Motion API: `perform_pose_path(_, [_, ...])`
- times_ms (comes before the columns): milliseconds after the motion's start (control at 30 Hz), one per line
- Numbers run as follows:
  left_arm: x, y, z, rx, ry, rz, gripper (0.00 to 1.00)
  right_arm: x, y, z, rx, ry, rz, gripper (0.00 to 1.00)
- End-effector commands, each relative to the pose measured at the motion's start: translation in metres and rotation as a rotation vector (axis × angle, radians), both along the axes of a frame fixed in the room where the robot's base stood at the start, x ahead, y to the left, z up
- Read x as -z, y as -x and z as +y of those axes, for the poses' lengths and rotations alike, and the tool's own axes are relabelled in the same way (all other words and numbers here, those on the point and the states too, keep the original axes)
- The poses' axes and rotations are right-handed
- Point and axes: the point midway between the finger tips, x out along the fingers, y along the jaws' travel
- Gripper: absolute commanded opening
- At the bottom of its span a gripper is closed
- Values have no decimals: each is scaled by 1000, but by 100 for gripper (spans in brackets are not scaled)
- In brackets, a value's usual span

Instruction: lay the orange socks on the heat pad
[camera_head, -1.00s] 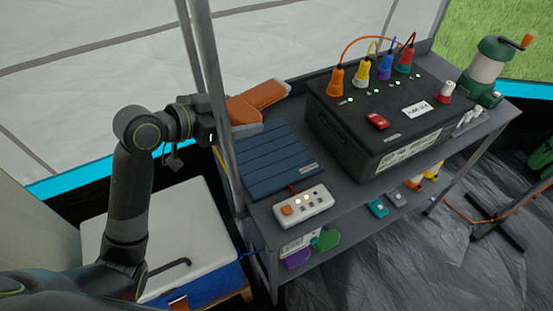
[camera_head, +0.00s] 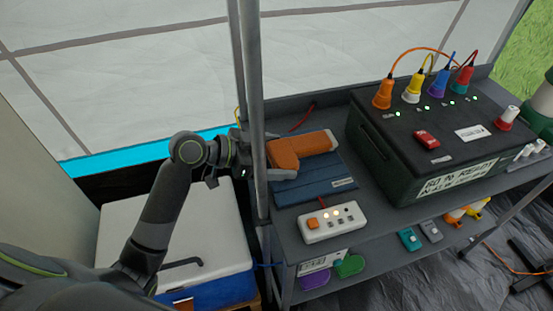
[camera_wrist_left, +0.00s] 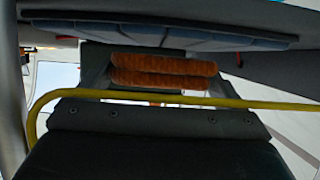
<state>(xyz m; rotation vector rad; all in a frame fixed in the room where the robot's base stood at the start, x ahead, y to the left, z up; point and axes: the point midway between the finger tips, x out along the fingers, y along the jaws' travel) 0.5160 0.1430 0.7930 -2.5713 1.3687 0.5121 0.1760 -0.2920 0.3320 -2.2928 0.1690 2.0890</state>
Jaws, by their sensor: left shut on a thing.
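The orange socks (camera_head: 302,148) are held out flat over the far part of the dark blue heat pad (camera_head: 318,186) on the grey table. My left gripper (camera_head: 268,174) is shut on their left end, just past the tent pole. Whether the socks touch the pad is hard to tell, but a gap seems to show in the left wrist view. There the orange socks (camera_wrist_left: 165,72) appear as stacked folds between the fingers, with the ribbed blue heat pad (camera_wrist_left: 160,32) across the top. My right gripper is not in view.
A grey pole (camera_head: 256,120) stands close to my left wrist. A white control box (camera_head: 332,224) with buttons lies in front of the pad. A black power box (camera_head: 420,140) with coloured plugs stands to the right. A white cooler (camera_head: 165,230) is below my arm.

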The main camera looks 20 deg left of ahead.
Motion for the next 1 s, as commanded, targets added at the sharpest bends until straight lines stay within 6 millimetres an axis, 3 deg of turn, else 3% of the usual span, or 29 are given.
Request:
perform_pose_path(100, [12, 0, 0, -1, 2, 1, 70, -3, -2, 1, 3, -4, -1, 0])
perform_pose_path(533, [15, 0, 0, -1, 1, -1, 70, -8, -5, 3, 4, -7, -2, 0])
perform_pose_path(567, [15, 0, 0, -1, 0, 0, 96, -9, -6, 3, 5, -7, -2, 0])
perform_pose_path(600, [15, 0, 0, -1, 0, 0, 100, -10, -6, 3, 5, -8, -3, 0])
perform_pose_path(1000, [11, 1, 2, -1, -2, -1, 100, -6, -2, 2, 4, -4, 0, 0])
